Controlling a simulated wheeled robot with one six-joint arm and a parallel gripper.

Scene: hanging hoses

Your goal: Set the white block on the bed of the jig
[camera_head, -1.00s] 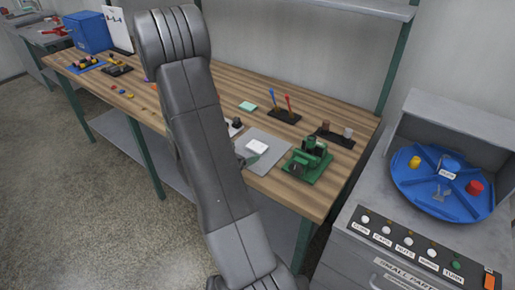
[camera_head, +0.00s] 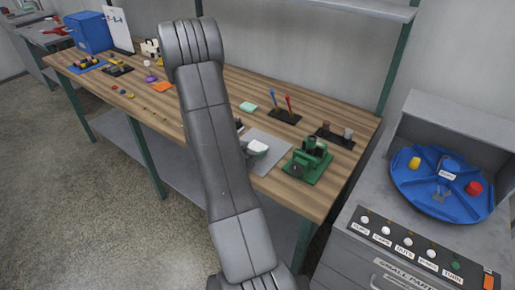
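The white block (camera_head: 259,145) is over the grey mat on the workbench, just right of my arm. The tip of my gripper (camera_head: 250,152) shows beside the block's left and lower side, partly covering it. My arm hides most of the gripper, so I cannot tell whether its fingers are closed on the block or if the block is lifted. The green jig (camera_head: 309,159) stands to the right of the mat, near the bench's front edge, with no white block on it.
The grey mat (camera_head: 272,158) lies left of the jig. Behind are a stand with blue and red tools (camera_head: 285,115) and a dark tray with two small cylinders (camera_head: 336,136). A blue turntable (camera_head: 442,190) is at the right. Small parts lie along the bench's left.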

